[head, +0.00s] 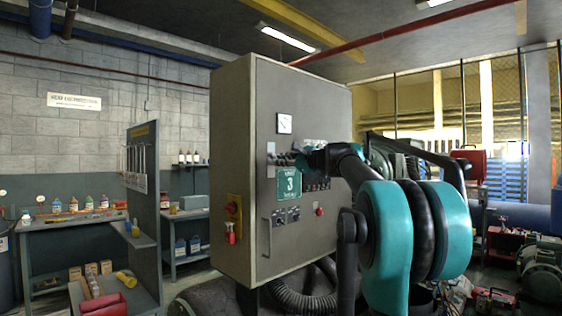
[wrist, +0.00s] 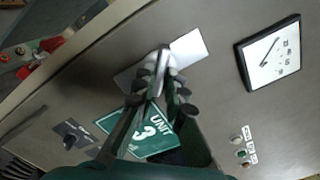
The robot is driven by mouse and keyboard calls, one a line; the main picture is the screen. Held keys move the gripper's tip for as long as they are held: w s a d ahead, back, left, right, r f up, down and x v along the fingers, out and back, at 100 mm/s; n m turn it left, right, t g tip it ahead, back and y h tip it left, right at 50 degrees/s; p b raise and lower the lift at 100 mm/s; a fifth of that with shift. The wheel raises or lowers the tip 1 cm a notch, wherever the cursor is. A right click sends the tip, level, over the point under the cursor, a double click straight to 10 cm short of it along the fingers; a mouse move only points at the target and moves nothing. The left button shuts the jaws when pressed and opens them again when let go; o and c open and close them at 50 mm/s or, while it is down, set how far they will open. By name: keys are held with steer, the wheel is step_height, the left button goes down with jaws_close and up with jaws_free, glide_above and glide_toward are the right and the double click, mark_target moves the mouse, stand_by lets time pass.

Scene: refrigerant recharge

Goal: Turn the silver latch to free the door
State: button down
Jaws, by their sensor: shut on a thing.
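The grey cabinet door (head: 305,235) faces me and looks closed against its housing. The silver latch (wrist: 161,66) stands on a bright metal plate (wrist: 188,47) on the door. In the head view the latch plate (head: 271,160) shows near the door's left edge, just left of my gripper (head: 292,159). In the wrist view my gripper (wrist: 160,86) has its dark fingers closed around the latch handle. The fingers hide part of the handle, and its exact angle is hard to tell.
A green "UNIT 3" sign (wrist: 146,133) lies just below the latch. A gauge (head: 284,123) is above it. A long door handle (head: 277,234) and small buttons (wrist: 241,153) are nearby. A red-and-yellow switch (head: 233,208) is on the cabinet's side. A workbench (head: 75,223) stands left.

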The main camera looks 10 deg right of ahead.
steer(key=n, duration=0.4)
steer(key=n, duration=0.2)
steer(key=shift+n, duration=0.4)
steer(key=c, duration=2)
jaws_free()
steer(key=shift+n, duration=0.4)
steer(key=shift+c, duration=0.2)
steer(key=o, duration=0.4)
steer(key=shift+c, duration=0.2)
steer(key=v, duration=0.9)
